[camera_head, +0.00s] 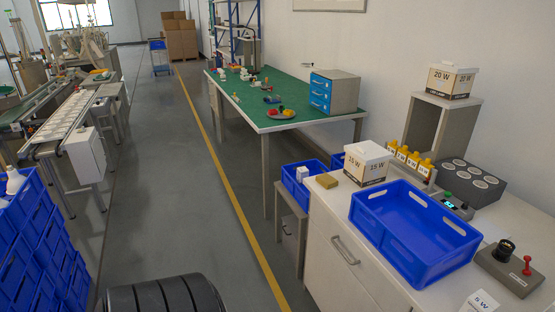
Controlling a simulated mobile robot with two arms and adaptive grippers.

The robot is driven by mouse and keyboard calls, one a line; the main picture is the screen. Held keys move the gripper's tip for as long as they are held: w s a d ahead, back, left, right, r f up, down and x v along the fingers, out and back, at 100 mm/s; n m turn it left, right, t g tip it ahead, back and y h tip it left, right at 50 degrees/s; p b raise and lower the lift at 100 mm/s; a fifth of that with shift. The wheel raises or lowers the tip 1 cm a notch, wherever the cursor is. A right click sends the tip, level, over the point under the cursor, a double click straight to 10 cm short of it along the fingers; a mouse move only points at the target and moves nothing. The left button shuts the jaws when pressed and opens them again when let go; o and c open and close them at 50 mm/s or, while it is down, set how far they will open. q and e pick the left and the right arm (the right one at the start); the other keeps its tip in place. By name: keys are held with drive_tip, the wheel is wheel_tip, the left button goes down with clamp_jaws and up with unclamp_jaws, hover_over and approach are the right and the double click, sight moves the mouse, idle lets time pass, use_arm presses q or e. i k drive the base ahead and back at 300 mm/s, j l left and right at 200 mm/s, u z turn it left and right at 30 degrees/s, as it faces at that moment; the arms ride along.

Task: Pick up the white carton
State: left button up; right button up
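Several white cartons are in view. One marked 15 W (364,170) stands on the white counter (322,215), behind the large blue crate. One marked 20 W (450,84) stands on top of a grey open-fronted stand (424,118) at the right. A label marked 5 W (481,301) shows at the bottom edge, mostly cut off. A small white box (302,173) sits in a blue bin left of the counter. Neither of my grippers is in view.
The empty blue crate (415,264) fills the counter's middle. Beside it are yellow-based holders (408,157), a dark block with round sockets (470,181), and a control box with a red knob (512,268). A green-topped table (222,88) stands behind.

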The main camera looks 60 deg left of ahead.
sight(303, 172)
drive_tip(key=u, duration=1.75)
drive_tip(key=i+j+z, duration=0.25)
drive_tip(key=i+j, duration=0.75)
drive_tip(key=i, duration=0.15)
drive_tip(key=i+j+z, duration=0.2)
drive_tip(key=i+j, duration=0.85)
drive_tip(key=j, duration=0.1)
